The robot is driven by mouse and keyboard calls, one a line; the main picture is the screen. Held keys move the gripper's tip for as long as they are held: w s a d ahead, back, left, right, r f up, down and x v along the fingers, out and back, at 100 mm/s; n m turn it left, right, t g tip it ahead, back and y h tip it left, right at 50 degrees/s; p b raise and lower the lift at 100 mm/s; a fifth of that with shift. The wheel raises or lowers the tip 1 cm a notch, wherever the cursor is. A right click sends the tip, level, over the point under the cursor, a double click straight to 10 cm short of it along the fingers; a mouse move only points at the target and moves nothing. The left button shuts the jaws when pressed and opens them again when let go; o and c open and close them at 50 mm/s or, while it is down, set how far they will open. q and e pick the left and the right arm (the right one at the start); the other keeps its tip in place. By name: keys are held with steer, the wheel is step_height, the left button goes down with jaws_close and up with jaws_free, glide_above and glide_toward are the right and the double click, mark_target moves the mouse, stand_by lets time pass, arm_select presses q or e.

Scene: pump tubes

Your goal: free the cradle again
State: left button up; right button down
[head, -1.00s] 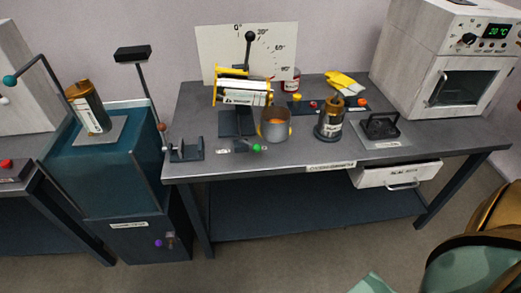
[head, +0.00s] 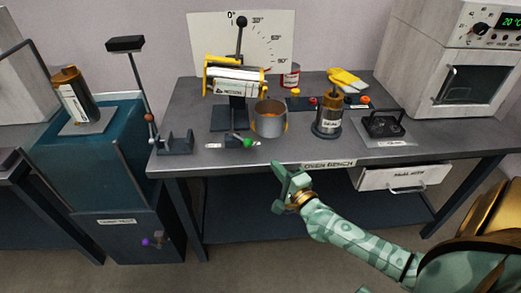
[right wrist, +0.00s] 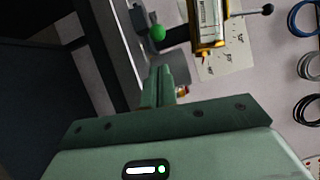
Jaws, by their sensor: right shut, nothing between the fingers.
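The cradle (head: 208,76) is a yellow-ended holder on a dark stand on the bench, beneath a lever with a black knob. A cylinder with a white label (head: 238,82) lies in it, nearly level. The cradle and cylinder also show at the top of the right wrist view (right wrist: 208,25). My right gripper (head: 283,178) is shut and empty, in front of the bench's front edge and well short of the cradle. Its closed fingers show in the right wrist view (right wrist: 160,85). My left gripper is out of view.
An amber-topped cylinder (head: 328,118) stands upright to the right. Another cylinder (head: 72,100) stands tilted on the teal cabinet (head: 90,160). The bench's front strip is mostly clear.

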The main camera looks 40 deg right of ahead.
mark_target(261, 156)
steer(key=shift+m+h, duration=0.3)
steer(key=shift+m, duration=0.3)
steer(key=w, duration=0.3)
steer(key=w+d+b, duration=0.1)
steer(key=w, duration=0.2)
steer(key=w+b, duration=0.1)
steer(key=w, duration=0.2)
steer(key=shift+d, duration=0.2)
steer(key=shift+w+r, duration=0.1)
steer(key=shift+w, duration=0.4)
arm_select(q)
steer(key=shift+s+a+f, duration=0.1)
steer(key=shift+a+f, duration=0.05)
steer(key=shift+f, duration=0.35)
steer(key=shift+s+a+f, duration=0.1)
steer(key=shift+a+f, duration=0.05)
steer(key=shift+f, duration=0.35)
arm_select(e)
steer(key=shift+s+a+r+m+h, duration=0.1)
steer(key=shift+a+m+h, duration=0.05)
steer(key=shift+m+h, duration=0.2)
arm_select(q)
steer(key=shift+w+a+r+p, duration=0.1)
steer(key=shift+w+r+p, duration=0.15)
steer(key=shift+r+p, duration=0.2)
arm_select(e)
steer(key=shift+a, duration=0.15)
